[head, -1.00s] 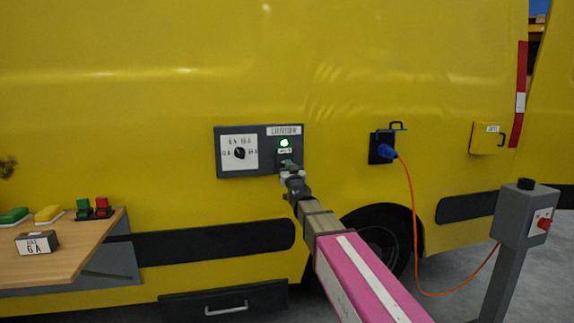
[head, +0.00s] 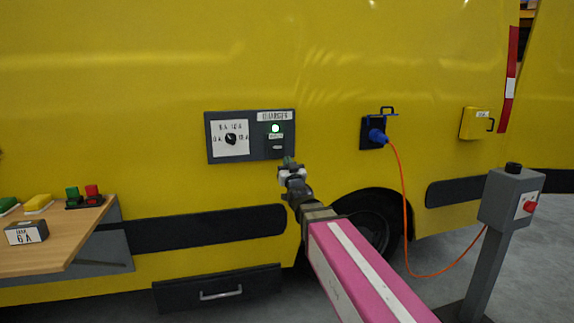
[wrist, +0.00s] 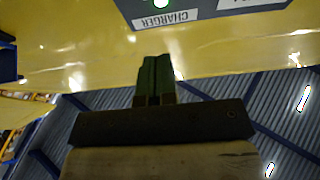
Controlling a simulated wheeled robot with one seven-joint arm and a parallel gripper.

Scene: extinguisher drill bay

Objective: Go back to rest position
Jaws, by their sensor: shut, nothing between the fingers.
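My gripper (head: 289,160) is shut and empty. In the head view it is just below and right of the charger panel (head: 214,153) on the yellow vehicle side, apart from the panel as far as I can tell. My pink and white arm reaches up to it from the lower right. In the wrist view the dark green fingers (wrist: 155,62) are together, with the upside-down CHARGER label (wrist: 167,20) above them. The panel has a dial (head: 231,139) and a lit green lamp (head: 275,128).
A blue plug (head: 377,136) with an orange cable sits in a socket on the vehicle. A drawer (head: 262,281) is below.

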